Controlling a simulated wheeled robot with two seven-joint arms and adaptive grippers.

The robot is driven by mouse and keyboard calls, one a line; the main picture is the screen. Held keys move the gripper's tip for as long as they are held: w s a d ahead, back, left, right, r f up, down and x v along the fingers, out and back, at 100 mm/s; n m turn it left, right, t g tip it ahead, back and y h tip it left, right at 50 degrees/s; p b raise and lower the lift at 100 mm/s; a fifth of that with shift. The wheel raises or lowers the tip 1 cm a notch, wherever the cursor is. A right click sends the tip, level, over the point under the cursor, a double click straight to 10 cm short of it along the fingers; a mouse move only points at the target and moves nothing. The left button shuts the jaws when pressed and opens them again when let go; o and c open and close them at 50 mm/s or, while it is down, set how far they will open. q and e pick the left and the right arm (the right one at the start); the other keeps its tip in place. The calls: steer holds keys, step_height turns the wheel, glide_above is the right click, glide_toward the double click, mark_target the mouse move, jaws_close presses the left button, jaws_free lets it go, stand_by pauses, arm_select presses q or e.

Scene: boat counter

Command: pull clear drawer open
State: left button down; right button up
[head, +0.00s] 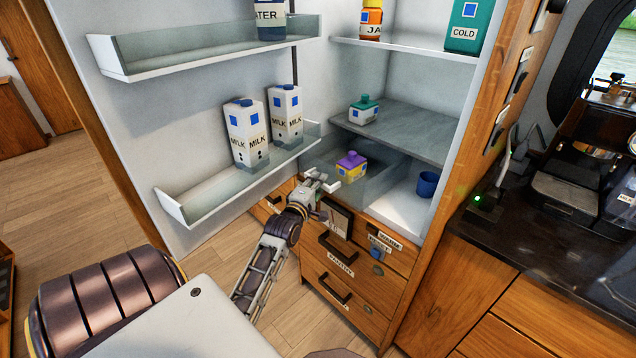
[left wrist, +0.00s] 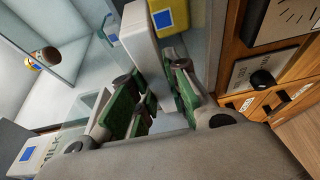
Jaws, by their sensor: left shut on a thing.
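The clear drawer (head: 380,162) is see-through and sits low in the open fridge, under a grey shelf. A yellow carton with a purple cap (head: 351,165) stands inside it. My left gripper (head: 322,184) is at the drawer's front. The fingers hide part of the bar. How far the drawer is out is hard to tell. My right gripper is not in view.
The open fridge door has shelves with two milk cartons (head: 246,134) close to my left arm. A blue cup (head: 427,184) stands right of the drawer. Wooden drawers with dark handles (head: 336,250) lie below. Wooden floor (head: 115,215) is clear at the left.

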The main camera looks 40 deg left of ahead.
arm_select(q)
steer(key=c, duration=1.4)
jaws_free()
steer(key=shift+o, duration=0.2)
steer(key=v, duration=1.2)
